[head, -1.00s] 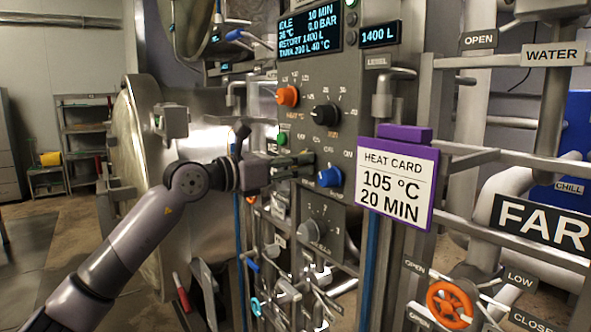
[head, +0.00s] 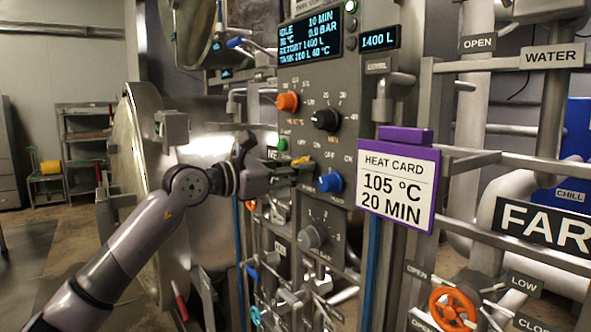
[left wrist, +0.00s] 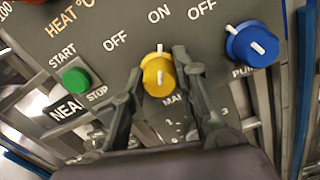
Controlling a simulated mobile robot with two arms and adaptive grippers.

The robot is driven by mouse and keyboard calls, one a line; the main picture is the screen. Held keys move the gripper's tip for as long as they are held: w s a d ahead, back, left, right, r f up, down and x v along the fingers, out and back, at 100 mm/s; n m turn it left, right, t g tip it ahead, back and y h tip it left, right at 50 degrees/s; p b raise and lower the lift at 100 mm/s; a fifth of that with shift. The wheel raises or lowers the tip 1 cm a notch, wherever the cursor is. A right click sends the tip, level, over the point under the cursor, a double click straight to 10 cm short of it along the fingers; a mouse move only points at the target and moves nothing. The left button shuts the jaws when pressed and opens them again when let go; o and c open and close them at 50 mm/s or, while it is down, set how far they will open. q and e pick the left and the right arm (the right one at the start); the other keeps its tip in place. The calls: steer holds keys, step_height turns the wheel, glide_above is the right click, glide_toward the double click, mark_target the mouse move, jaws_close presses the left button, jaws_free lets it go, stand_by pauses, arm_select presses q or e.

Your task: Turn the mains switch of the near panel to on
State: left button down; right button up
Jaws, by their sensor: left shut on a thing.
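The mains switch is a yellow knob (left wrist: 157,75) on the grey near panel (left wrist: 95,28), with a partly hidden label below it. Its white mark points straight up in the left wrist view, toward the word ON, with OFF to the left. My left gripper (left wrist: 157,82) is shut on this knob, one finger at each side. In the head view the left gripper (head: 290,167) reaches the panel from the left, and a little of the yellow knob (head: 303,161) shows at its fingertips.
The blue pump knob (left wrist: 252,45) is close on the right, and the green start button (left wrist: 76,80) is on the left. Orange (head: 287,102) and black (head: 326,118) knobs sit above. A purple-framed heat card (head: 398,184) stands right of the panel.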

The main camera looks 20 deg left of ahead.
arm_select(q)
steer(key=c, duration=1.3)
jaws_free()
arm_select(e)
steer(key=shift+d, duration=0.1)
arm_select(q)
steer(key=v, duration=1.2)
